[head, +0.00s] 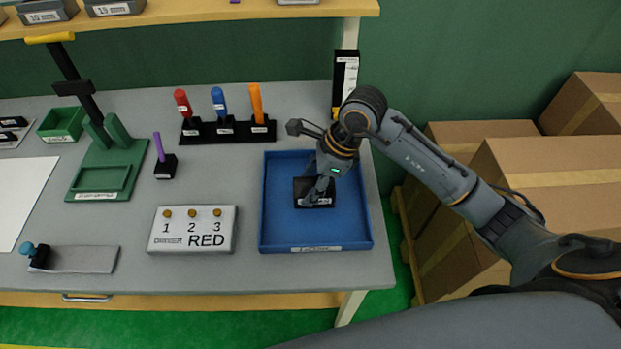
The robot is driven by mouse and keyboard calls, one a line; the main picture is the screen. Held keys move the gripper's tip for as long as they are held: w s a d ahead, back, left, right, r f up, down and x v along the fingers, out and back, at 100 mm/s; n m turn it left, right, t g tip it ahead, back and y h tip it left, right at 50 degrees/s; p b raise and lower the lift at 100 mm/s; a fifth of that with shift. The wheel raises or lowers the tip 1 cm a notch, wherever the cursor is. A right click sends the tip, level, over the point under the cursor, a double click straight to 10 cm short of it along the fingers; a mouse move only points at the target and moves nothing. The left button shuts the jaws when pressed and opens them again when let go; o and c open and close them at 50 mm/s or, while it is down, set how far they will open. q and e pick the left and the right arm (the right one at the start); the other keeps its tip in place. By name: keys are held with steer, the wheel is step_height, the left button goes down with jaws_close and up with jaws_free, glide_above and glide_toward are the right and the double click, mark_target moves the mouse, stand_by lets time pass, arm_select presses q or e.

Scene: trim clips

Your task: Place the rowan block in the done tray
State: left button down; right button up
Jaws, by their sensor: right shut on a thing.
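A blue tray (283,228) with a white label on its front rim sits at the right end of the grey workbench. A small black block (303,190) with a white label is inside the tray, in its middle. The label is too small to read. My right gripper (318,193) reaches down into the tray and is shut on the black block. The gripper hides part of the block, and I cannot tell whether the block touches the tray floor. My left gripper is not in view.
A white box (192,230) marked 1 2 3 and RED stands left of the tray. A rack (229,131) of coloured screwdrivers is behind. A green press (108,165) and a black block with a purple peg (165,165) stand further left. Cardboard boxes (555,165) are on the right.

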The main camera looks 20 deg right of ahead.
steer(key=shift+f, duration=0.1)
steer(key=o, duration=1.3)
steer(key=shift+c, duration=0.2)
steer(key=shift+r, duration=0.2)
steer(key=shift+d+r+b, duration=0.2)
steer(key=shift+r+b, duration=0.1)
steer(key=shift+r, duration=0.05)
steer(key=b+v, duration=0.2)
steer(key=v, duration=0.9)
steer(key=shift+s, duration=0.1)
